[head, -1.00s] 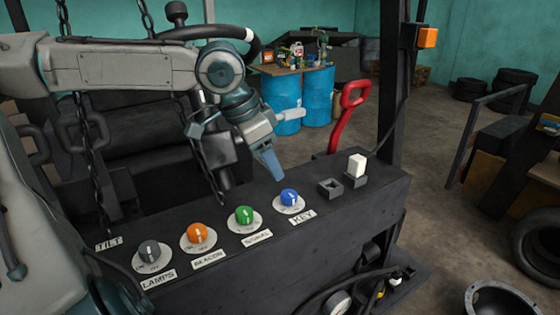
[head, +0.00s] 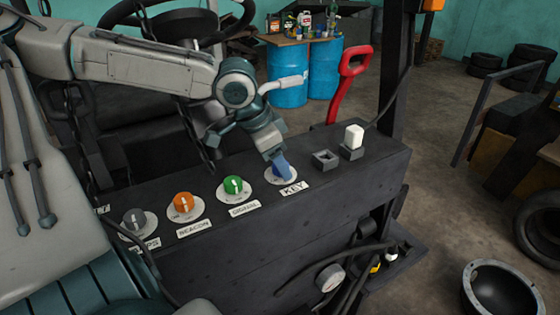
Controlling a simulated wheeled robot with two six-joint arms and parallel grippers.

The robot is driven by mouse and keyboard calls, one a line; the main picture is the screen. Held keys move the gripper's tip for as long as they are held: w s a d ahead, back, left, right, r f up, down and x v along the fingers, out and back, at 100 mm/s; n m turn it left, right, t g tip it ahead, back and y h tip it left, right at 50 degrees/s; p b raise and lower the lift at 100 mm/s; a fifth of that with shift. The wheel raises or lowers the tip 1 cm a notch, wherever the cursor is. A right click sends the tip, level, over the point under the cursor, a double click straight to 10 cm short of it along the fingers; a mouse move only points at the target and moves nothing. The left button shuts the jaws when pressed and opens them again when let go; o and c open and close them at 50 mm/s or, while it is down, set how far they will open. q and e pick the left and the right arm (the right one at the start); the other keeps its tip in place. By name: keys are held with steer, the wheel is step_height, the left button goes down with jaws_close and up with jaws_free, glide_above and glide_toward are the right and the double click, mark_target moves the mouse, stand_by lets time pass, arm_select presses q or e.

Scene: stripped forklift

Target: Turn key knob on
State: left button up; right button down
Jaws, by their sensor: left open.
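The blue key knob (head: 274,174) sits on a white round dial at the right end of the row of knobs, behind its KEY label (head: 293,189). My left gripper (head: 281,167) is over this knob, with its blue fingers pointing down at it. The fingers hide most of the knob, so its pointer cannot be read. The left gripper is open; whether its fingers touch the knob I cannot tell. My right gripper is not in view.
The green signal knob (head: 233,186), orange beacon knob (head: 184,203) and grey lamps knob (head: 135,219) stand left along the black panel. A white rocker switch (head: 354,136) and an empty square socket (head: 325,158) are to the right. A red lever (head: 349,84) rises behind.

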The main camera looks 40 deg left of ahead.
arm_select(q)
steer(key=shift+s+r, duration=0.1)
steer(key=shift+s, duration=0.2)
steer(key=shift+w, duration=0.2)
steer(key=c, duration=0.5)
steer(key=shift+w, duration=0.1)
steer(key=c, duration=0.5)
